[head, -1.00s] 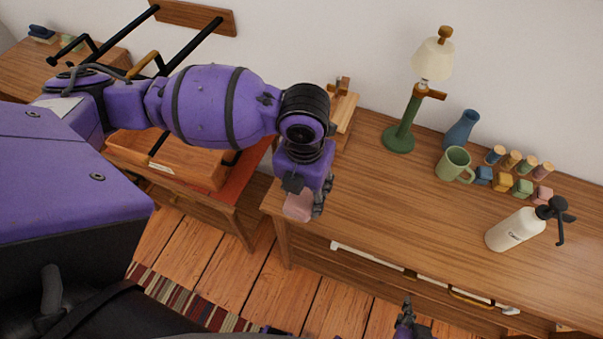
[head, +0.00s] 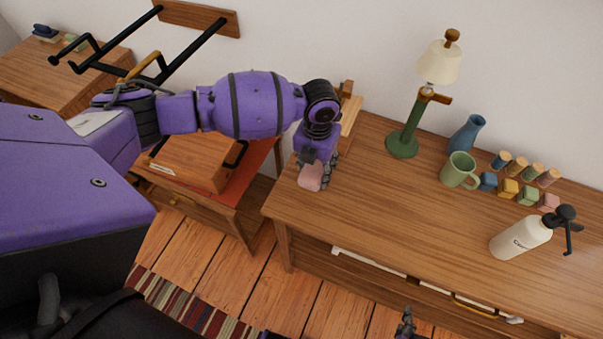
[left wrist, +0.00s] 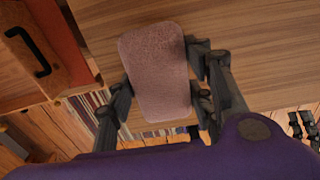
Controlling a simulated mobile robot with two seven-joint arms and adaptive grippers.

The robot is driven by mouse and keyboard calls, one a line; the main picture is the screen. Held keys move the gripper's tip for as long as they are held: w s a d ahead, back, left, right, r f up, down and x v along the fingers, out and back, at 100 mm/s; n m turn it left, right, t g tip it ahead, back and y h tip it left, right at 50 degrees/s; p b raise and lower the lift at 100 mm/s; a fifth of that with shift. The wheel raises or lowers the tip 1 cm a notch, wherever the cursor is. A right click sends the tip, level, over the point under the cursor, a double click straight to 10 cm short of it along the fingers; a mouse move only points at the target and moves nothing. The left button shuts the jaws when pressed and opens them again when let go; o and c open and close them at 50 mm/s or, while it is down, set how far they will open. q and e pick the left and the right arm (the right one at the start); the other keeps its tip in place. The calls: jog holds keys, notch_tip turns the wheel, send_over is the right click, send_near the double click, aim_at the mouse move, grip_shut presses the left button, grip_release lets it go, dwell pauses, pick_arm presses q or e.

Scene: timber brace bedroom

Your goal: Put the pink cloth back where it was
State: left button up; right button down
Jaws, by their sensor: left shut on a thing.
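The pink cloth (head: 311,176) is a small folded pad at the near left end of the wooden table. My left gripper (head: 316,180) is shut on it, over the table top. In the left wrist view the cloth (left wrist: 158,75) sits between the two fingers of the left gripper (left wrist: 160,95), its long side pointing away from the wrist. I cannot tell whether the cloth touches the table. A tip of my right gripper (head: 406,325) shows at the bottom edge; its fingers are mostly out of view.
The wooden table (head: 370,200) is clear around the cloth. A wooden box (head: 190,163) stands on the lower table at left.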

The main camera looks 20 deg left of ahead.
aim_at(315, 174)
pick_arm(q)
jog(key=shift+f, duration=1.3)
jog(key=shift+s+f, duration=0.1)
jog(key=shift+f, duration=0.05)
jog(key=o, duration=1.1)
jog(key=shift+o, duration=0.2)
notch_tip(315, 174, up, 12)
jog(key=shift+r, duration=0.2)
